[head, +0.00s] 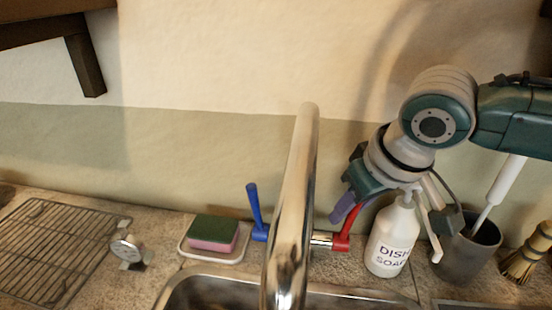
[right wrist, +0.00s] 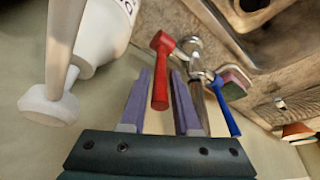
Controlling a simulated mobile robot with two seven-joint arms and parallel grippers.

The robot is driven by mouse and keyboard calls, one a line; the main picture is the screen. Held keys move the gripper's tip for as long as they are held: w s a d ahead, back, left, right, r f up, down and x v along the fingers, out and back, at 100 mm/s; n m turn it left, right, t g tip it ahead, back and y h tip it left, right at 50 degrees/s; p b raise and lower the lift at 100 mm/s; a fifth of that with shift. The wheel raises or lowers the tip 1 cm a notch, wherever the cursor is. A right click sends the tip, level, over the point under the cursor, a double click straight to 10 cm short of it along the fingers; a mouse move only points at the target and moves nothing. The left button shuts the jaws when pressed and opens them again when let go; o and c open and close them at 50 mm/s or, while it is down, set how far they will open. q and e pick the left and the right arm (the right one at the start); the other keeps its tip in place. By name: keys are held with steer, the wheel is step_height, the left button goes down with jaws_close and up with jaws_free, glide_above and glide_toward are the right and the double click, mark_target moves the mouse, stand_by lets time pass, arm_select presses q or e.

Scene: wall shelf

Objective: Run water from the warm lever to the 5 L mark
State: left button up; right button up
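The warm lever is the red one (head: 350,229), on the right of the chrome faucet (head: 292,200); it stands up at a tilt. The blue lever (head: 255,206) stands on the left. My right gripper (head: 343,213) is at the red lever's upper end. In the right wrist view the red lever (right wrist: 160,80) lies between the open purple fingers (right wrist: 160,85), with a gap visible on both sides. The blue lever (right wrist: 229,115) is beyond the right finger. The spout's mouth and any 5 L mark are out of view. My left gripper is not in view.
A dish soap bottle (head: 391,240) stands close under my right wrist, with a grey cup (head: 468,250) and a brush (head: 527,255) to its right. The sink rim (head: 190,275) is in front.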

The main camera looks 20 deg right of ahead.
jaws_close()
stand_by(1.1)
